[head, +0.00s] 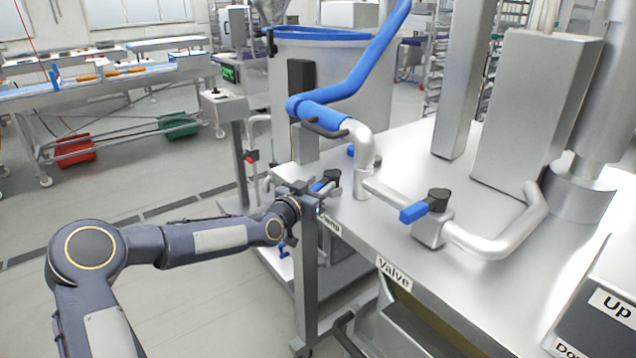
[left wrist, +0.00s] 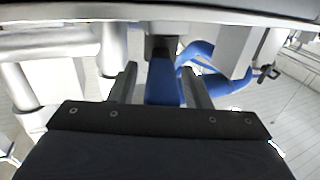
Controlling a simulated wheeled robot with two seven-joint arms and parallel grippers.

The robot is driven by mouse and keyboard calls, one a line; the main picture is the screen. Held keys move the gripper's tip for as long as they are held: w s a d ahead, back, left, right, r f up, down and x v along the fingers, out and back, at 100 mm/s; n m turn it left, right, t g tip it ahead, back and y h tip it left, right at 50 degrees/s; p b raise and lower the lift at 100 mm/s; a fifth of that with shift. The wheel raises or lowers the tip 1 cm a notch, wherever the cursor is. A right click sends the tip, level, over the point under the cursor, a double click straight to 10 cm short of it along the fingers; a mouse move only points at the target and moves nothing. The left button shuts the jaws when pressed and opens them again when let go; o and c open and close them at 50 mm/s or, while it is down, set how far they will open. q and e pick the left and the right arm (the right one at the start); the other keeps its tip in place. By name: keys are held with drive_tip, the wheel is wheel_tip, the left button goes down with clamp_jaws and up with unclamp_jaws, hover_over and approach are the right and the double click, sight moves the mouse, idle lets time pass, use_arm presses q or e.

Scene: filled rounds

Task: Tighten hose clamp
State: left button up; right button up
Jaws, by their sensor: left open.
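The hose clamp lever (head: 319,186) is blue with a dark hub and sits near the left edge of the steel table, by a label partly hidden by my arm and ending in "mp". My left gripper (head: 312,190) is at this lever. In the left wrist view my left gripper (left wrist: 160,88) is open, with one finger on each side of the blue lever (left wrist: 160,80). I cannot tell whether either finger touches it. The blue hose (head: 360,75) comes down to a metal pipe behind the clamp. My right gripper is not in view.
The steel table (head: 400,150) carries a second blue lever, the valve (head: 415,212), on a pipe right of the clamp. A control panel with an "Up" label (head: 616,306) is at the lower right. A tall vat (head: 340,75) stands behind.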

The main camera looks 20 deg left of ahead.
use_arm(q)
drive_tip(key=shift+c, duration=0.4)
clamp_jaws()
